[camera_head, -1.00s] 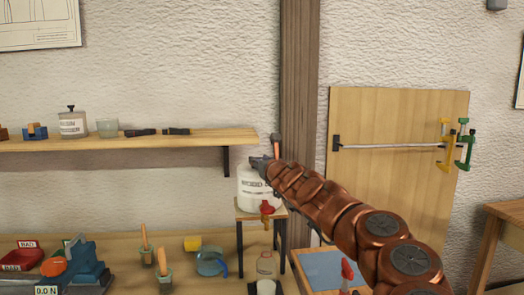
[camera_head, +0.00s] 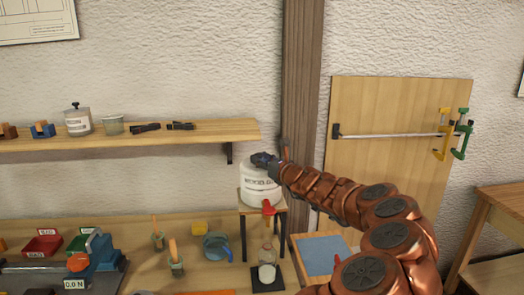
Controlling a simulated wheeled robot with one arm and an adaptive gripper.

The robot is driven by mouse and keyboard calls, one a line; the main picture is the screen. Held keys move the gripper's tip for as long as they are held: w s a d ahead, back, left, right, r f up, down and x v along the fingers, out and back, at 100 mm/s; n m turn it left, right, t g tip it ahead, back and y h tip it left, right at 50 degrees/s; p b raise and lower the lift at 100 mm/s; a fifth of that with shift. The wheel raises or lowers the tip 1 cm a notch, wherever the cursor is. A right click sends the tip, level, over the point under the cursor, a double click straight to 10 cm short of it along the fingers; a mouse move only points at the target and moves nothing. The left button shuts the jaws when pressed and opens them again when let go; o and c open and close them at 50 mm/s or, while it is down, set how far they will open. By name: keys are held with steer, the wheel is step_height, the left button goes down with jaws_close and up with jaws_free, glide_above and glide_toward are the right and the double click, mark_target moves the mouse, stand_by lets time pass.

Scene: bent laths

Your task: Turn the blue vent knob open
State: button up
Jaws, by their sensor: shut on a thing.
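A white drum-shaped container (camera_head: 260,190) with a label stands on a small wooden stand (camera_head: 248,203) against the wall. A red tap (camera_head: 268,207) is at its lower front. My gripper (camera_head: 264,160) is at the drum's top, reached from the right by my copper-coloured arm. It is shut on the small dark blue vent knob (camera_head: 259,157), which is mostly hidden by the fingers. The knob's exact angle is too small to tell.
A glass jar (camera_head: 266,256) stands below the tap on a dark pad (camera_head: 267,281). A blue-handled jug (camera_head: 216,246) and brush pots stand left on the bench. A shelf (camera_head: 120,137) with jars is upper left. A wooden post (camera_head: 302,80) rises behind my arm.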

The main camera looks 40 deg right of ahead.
steer(key=shift+s+d+n+y+p, duration=0.15)
steer(key=shift+d+n+y+p, duration=0.2)
steer(key=shift+y, duration=0.35)
steer(key=shift+f+n+y, duration=0.15)
steer(key=shift+n+y, duration=0.2)
steer(key=shift+y, duration=0.05)
steer(key=shift+a+n+y, duration=0.1)
steer(key=shift+n+y, duration=0.4)
steer(key=shift+y, duration=0.3)
steer(key=shift+a+f+n+y+p, duration=0.2)
steer(key=shift+n+y+p, duration=0.15)
steer(key=shift+y, duration=0.35)
steer(key=o, duration=0.9)
steer(key=shift+o, duration=1.3)
steer(key=shift+r, duration=0.15)
steer(key=shift+s, duration=0.1)
